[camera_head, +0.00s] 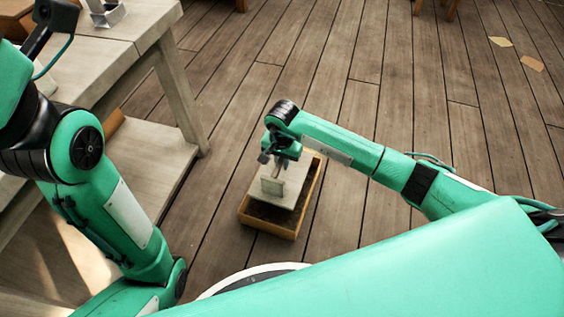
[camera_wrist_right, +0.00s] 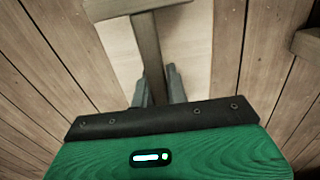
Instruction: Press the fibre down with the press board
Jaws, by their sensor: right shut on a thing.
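My right gripper (camera_head: 279,158) is shut on the upright handle of the pale press board (camera_head: 287,192). In the right wrist view, the two grey fingers (camera_wrist_right: 160,88) sit on either side of the wooden handle (camera_wrist_right: 147,45), with the pale board (camera_wrist_right: 120,55) beyond. The board lies over the opening of a yellow-brown wooden box (camera_head: 292,234) on the floor. Dark fill that looks like fibre (camera_head: 264,214) shows at the box's near side; the rest is hidden under the board. How deep the board sits is hard to tell.
A pale wooden table (camera_head: 120,50) with a lower shelf (camera_head: 145,160) stands at the left, a leg near the box. A grey metal part (camera_head: 104,12) is on its top. Plank floor around the box is clear. Loose flat pieces (camera_head: 531,63) lie far right.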

